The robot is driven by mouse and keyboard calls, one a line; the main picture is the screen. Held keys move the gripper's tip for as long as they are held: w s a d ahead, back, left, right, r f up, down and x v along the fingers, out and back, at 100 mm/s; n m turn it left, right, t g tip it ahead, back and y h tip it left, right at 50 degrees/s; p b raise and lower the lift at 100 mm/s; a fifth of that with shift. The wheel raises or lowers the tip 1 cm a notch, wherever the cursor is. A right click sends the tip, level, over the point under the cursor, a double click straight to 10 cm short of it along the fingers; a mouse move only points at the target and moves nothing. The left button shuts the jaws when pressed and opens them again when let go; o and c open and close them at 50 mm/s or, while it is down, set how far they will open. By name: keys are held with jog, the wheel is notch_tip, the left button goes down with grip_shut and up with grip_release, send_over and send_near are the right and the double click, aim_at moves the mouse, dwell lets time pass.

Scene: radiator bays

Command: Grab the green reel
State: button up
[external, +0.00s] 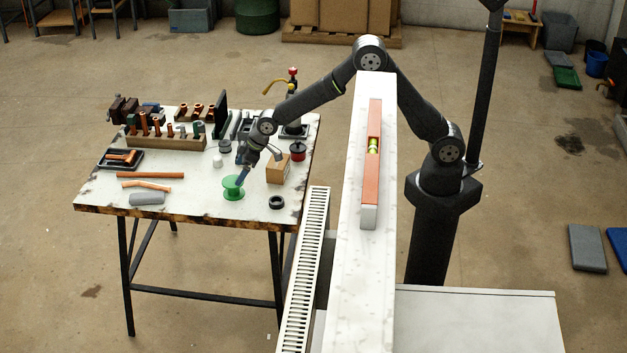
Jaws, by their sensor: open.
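The green reel (233,193) stands upright on the worktable (190,188), near its front edge. My arm reaches over the white wall top from the right and down to the table. My gripper (241,180) is open and points down at the reel's upper right side. Its fingertips overlap the reel's top in this view. I cannot tell whether they touch the reel or are around it.
A cardboard box (278,168) and a black ring (276,202) are right of the reel. A red-topped reel (297,151) is farther back. A grey roll (147,198) and copper pipes (150,175) lie left. The white wall top (350,270) carries an orange level (373,180).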

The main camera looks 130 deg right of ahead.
aim_at(233, 181)
jog(key=shift+x, duration=4.15)
jog(key=shift+c, duration=0.3)
jog(key=c, duration=1)
